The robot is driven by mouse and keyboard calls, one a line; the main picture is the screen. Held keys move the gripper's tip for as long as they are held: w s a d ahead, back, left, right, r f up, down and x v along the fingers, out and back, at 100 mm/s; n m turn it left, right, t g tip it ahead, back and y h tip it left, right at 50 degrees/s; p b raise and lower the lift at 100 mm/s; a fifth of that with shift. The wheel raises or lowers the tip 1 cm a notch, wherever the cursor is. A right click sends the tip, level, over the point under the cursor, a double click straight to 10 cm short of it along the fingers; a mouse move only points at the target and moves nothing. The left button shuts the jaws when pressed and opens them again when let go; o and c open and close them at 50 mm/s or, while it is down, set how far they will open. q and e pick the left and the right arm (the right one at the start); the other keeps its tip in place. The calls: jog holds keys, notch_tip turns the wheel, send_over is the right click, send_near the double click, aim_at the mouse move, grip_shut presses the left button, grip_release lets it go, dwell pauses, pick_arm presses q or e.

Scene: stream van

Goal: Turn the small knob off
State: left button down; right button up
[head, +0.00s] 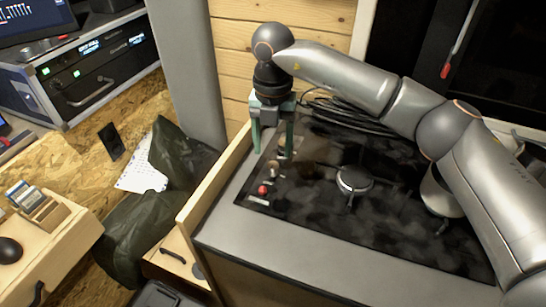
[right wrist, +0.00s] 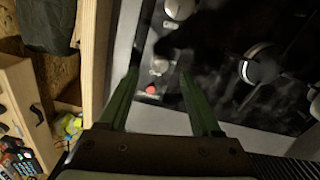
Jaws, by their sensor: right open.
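A dark glass cooktop (head: 400,225) carries a column of controls along its left side. A small pale knob (head: 273,172) sits in this column, just above a red button (head: 262,190). In the right wrist view the small knob (right wrist: 160,66) shows between and slightly beyond my finger tips, with the red button (right wrist: 151,89) beside it. A larger round knob (right wrist: 178,8) is at the top of that view. My right gripper (head: 272,150) is open, with green fingers pointing down over the back-left part of the cooktop. It appears apart from the small knob. My left gripper is out of view.
A round burner (head: 353,181) stands right of the controls. Black coiled cables (head: 350,115) lie behind. A raised wooden edge (head: 215,180) borders the counter's left side. Wooden wall planks (head: 235,75) stand close behind my gripper. The cooktop's front is clear.

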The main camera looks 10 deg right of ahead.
aim_at(273, 165)
notch_tip(273, 165, up, 8)
dwell(0.5)
